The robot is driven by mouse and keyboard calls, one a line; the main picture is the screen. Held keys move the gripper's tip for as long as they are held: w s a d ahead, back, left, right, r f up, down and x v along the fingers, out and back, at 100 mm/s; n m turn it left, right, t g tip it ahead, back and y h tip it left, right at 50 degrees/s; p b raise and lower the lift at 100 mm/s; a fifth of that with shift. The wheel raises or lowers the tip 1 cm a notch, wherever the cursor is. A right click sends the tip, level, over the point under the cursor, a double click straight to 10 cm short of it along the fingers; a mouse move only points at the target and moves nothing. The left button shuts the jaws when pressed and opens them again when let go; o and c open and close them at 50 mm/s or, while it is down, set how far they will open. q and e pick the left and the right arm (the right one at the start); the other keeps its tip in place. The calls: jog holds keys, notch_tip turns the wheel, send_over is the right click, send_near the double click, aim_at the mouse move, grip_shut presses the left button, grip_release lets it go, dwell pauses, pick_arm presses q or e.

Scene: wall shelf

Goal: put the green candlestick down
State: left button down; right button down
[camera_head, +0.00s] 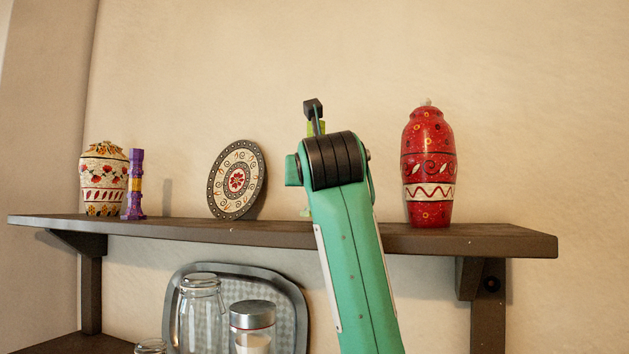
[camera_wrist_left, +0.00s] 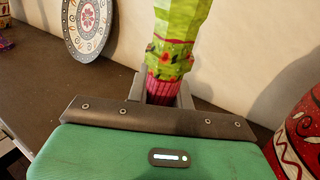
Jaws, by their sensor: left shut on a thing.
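The green candlestick (camera_wrist_left: 178,35) is light green with a pink ribbed part low on it, and it rises between the grey fingers of my left gripper (camera_wrist_left: 162,92) in the left wrist view. My left gripper is shut on it. In the head view, the green arm stands in front of the shelf (camera_head: 270,232), and only a small bit of the candlestick (camera_head: 317,128) shows behind the wrist. Most of it is hidden there, and I cannot tell whether its foot touches the shelf. My right gripper is not in view.
A round patterned plate (camera_head: 238,180) stands left of my gripper, and a red vase (camera_head: 428,170) stands to its right. A purple candlestick (camera_head: 135,185) and a cream floral jar (camera_head: 103,180) are at the far left. Jars (camera_head: 252,330) and a tray (camera_head: 290,290) are below.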

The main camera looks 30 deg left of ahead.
pick_arm(q)
jog(key=shift+f, duration=0.8)
